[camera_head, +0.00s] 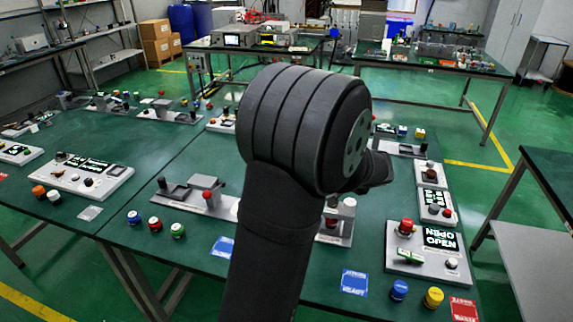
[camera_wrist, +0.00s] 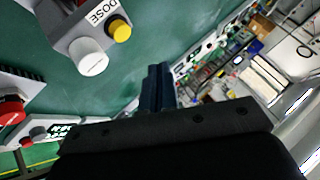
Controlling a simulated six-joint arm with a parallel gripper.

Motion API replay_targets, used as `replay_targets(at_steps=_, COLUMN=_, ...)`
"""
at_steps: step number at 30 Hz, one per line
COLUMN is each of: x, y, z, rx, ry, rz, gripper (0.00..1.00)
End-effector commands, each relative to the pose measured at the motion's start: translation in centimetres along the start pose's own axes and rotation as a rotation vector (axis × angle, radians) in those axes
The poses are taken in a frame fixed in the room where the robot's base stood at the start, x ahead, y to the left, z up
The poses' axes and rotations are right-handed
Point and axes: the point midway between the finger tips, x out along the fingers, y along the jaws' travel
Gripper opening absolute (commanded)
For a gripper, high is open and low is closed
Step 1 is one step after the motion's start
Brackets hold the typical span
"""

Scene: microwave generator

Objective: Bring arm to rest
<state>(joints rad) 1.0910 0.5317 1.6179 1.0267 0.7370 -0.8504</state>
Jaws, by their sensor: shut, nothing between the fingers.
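My arm rises from the bottom middle of the head view, with a large dark joint in front of the green table (camera_head: 190,255). My gripper (camera_head: 385,168) shows only in part behind that joint, at its right. In the wrist view my gripper (camera_wrist: 157,85) points out over the green table top, its two dark fingers together with nothing between them. It touches no object that I can see. The arm hides the middle of the table in the head view.
A panel reading OPEN (camera_head: 440,240) and red, blue and yellow knobs stand at the table's right. A white control panel (camera_head: 80,176) lies at the left. In the wrist view a block marked DOSE (camera_wrist: 88,30) with white and yellow knobs is at the upper left.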

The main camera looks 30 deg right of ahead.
Motion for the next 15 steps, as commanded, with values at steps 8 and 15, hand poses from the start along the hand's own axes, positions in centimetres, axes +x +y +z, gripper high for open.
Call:
replay_targets(at_steps=8, x=-0.2, y=-0.2, z=-0.3, rx=-0.004, ry=0.003, rz=0.000, gripper=0.00)
replay_targets(at_steps=15, x=-2.4, y=-1.8, z=-1.8, rx=-0.002, ry=0.002, rz=0.000, gripper=0.00)
